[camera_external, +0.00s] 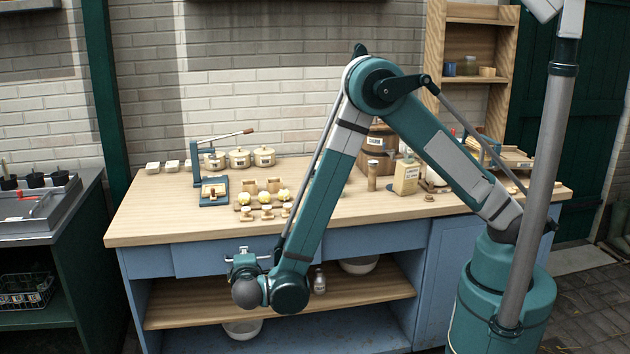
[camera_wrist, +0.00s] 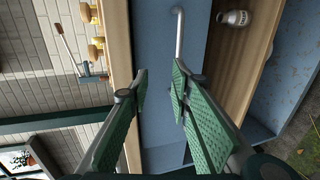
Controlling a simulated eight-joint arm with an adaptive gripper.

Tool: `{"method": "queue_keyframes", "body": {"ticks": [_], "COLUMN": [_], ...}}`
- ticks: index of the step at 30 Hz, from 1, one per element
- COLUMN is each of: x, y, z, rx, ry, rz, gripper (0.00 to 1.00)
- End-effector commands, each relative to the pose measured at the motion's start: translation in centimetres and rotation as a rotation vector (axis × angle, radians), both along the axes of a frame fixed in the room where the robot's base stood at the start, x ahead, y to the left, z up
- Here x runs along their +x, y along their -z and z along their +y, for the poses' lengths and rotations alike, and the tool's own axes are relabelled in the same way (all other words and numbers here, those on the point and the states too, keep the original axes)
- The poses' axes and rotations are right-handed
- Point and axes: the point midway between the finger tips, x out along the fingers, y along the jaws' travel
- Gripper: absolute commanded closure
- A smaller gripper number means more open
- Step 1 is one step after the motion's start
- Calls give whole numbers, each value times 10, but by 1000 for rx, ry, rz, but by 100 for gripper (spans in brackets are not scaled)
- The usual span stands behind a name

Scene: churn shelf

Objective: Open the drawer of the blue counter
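The blue counter (camera_external: 135,262) has a wooden top. Its blue drawer front (camera_external: 205,256) sits under the top at the left and looks flush with the counter. My gripper (camera_external: 244,262) is in front of the drawer and partly hides its handle. In the wrist view the drawer face (camera_wrist: 155,45) fills the middle, and the silver bar handle (camera_wrist: 179,35) runs down from the top. My open gripper (camera_wrist: 160,85) has green fingers spread apart with nothing between them. The right fingertip is close to the handle's lower visible end; I cannot tell whether they touch.
The countertop (camera_external: 150,225) carries a blue press (camera_external: 213,190), several pots, yellow-topped pieces, a jar and a wooden barrel (camera_external: 380,150). Below the drawer is an open wooden shelf (camera_external: 200,312) with a small bottle (camera_external: 319,283) and a bowl. A dark green cabinet stands at the left.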

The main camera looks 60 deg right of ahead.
Motion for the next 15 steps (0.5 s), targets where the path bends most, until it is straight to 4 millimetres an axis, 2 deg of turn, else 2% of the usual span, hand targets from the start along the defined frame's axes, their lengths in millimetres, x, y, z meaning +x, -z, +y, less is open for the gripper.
{"method": "queue_keyframes", "body": {"ticks": [1, 6, 15], "x": [-2, -8, -10], "y": [11, 28, 34], "z": [6, 17, 20], "rx": [-10, -37, -46], "ry": [-2, -6, -7], "rz": [-8, -30, -38], "gripper": [79, 79, 79]}}
